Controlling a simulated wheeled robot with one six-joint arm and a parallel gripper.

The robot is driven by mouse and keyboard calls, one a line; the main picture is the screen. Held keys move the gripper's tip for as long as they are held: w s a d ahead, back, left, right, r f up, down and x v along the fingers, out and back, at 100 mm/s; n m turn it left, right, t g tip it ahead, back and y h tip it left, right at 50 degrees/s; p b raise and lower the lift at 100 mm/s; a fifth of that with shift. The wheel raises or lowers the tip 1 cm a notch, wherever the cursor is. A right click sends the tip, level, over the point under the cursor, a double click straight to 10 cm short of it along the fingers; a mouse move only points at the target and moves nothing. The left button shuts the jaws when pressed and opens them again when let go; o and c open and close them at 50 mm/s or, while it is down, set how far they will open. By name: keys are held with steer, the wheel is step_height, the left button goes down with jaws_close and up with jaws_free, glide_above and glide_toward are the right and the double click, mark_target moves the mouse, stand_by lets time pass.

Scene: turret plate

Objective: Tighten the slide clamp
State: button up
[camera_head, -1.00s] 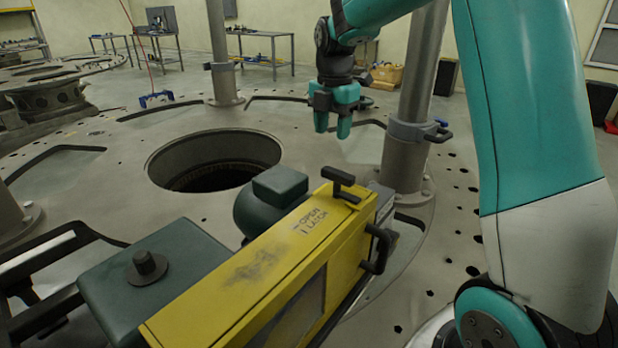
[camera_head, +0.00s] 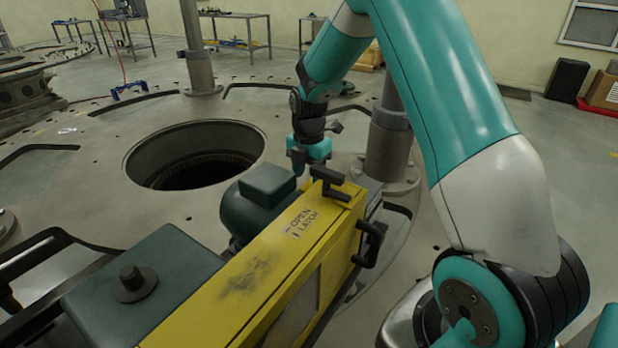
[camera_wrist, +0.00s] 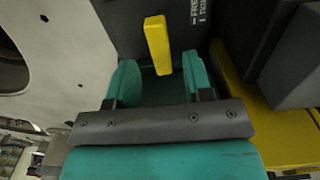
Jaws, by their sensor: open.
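The slide clamp shows in the wrist view as a yellow lever (camera_wrist: 157,45) against a dark panel with white lettering, partly readable as "FREE". My gripper (camera_wrist: 159,72) is open, with one teal finger on each side of the lever's lower end. I cannot tell whether either finger touches it. In the head view my gripper (camera_head: 310,158) is low behind the far end of the yellow machine (camera_head: 250,275), and its fingertips are partly hidden. The clamp lever is hidden there.
A black T-shaped handle (camera_head: 328,184) stands on the machine's far end, close to my gripper. A green motor housing (camera_head: 258,207) is at its left, and a metal post (camera_head: 388,145) stands behind to the right. A large round hole (camera_head: 195,155) opens in the plate.

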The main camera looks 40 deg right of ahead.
steer(key=shift+f, duration=1.45)
steer(key=shift+c, duration=0.5)
jaws_close()
